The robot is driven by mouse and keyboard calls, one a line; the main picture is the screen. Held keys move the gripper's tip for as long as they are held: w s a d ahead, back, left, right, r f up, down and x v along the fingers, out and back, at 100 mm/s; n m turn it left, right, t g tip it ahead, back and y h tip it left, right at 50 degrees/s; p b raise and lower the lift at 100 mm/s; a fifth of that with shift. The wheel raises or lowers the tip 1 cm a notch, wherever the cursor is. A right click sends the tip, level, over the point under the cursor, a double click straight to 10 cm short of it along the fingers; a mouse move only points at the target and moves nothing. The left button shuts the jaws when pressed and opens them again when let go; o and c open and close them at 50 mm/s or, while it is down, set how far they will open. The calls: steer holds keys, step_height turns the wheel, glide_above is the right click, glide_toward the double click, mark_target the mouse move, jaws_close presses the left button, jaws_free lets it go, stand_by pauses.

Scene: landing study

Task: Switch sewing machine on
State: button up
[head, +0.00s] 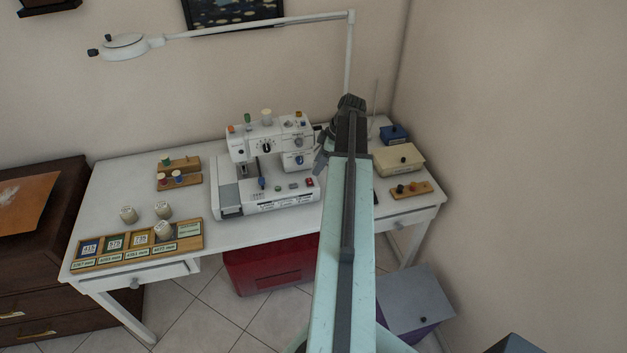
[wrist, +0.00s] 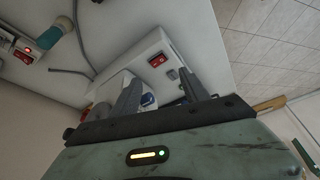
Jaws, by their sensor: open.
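The white sewing machine (head: 266,200) stands on the white table (head: 120,190). Its right end is close to my gripper (head: 322,158), which partly covers that side in the head view. In the wrist view, a white housing, which looks like the machine's end (wrist: 140,58), carries a red rocker switch (wrist: 157,60). My gripper (wrist: 160,77) is open and empty there, with one finger to each side of the switch's line and the switch just beyond the tips. I cannot tell whether the fingers touch the housing or which way the rocker is pressed.
Another red switch (wrist: 22,55) with a lit red light beside it shows at the left of the wrist view, near cables. A cream box (head: 400,160), a blue box (head: 394,134) and a small wooden spool holder (head: 411,189) stand right of my arm. A lamp arm (head: 250,24) reaches overhead.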

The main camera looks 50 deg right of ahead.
mark_target(309, 181)
steer(key=b+x, duration=0.6)
steer(key=x, duration=0.1)
steer(key=shift+s+d+f+b, duration=0.15)
steer(key=shift+s+d+b, duration=0.05)
steer(key=shift+d+b, duration=0.15)
steer(key=shift+w+a+f+b, duration=0.2)
steer(key=shift+w+f+b, duration=0.05)
steer(key=shift+f+b, duration=0.1)
steer(key=shift+r, duration=0.15)
